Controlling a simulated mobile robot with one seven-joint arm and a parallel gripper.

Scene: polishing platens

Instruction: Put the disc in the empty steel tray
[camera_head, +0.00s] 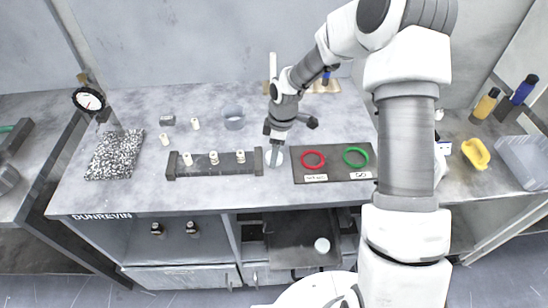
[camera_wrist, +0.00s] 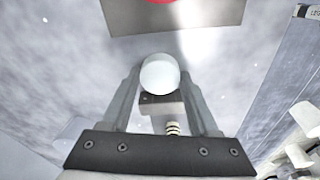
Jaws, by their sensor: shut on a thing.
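A pale, round disc (camera_wrist: 160,74) sits between the fingertips of my gripper (camera_wrist: 161,82) in the wrist view. My gripper (camera_head: 273,158) is shut on it, low over the worktop in the head view. There the disc (camera_head: 281,157) is partly hidden by the fingers; whether it touches the worktop is unclear. A dark steel tray (camera_head: 290,233) stands low under the worktop, with a white round piece (camera_head: 322,245) in it. I cannot make out an empty steel tray with certainty.
A dark rack (camera_head: 228,168) with several white pegs is to the left.

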